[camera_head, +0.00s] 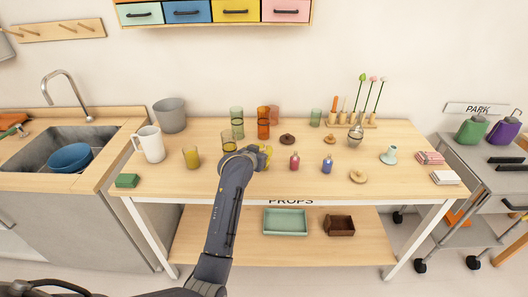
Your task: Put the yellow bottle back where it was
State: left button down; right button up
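The yellow bottle (266,152) is on the props table at the left end of a row with a pink bottle (294,161) and a blue bottle (327,164). My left gripper (262,157) is at the yellow bottle and covers most of it. Only yellow parts show around the fingers, so I cannot tell whether the fingers are shut on it or whether its base touches the table. My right gripper is not in view.
A yellow glass (191,158) and a white jug (149,144) stand left of my arm. Green (237,118) and orange (263,122) glasses stand behind the gripper. A wooden ring (358,176) lies right of the blue bottle. The table front (300,187) is clear.

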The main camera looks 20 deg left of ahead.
pick_arm(q)
jog(key=shift+f, duration=0.15)
jog(key=c, duration=1.5)
grip_release()
jog(key=shift+s+r, duration=0.1)
jog(key=shift+r, duration=0.1)
jog(key=v, duration=1.1)
jog(key=shift+s+r, duration=0.1)
jog(key=shift+s, duration=0.25)
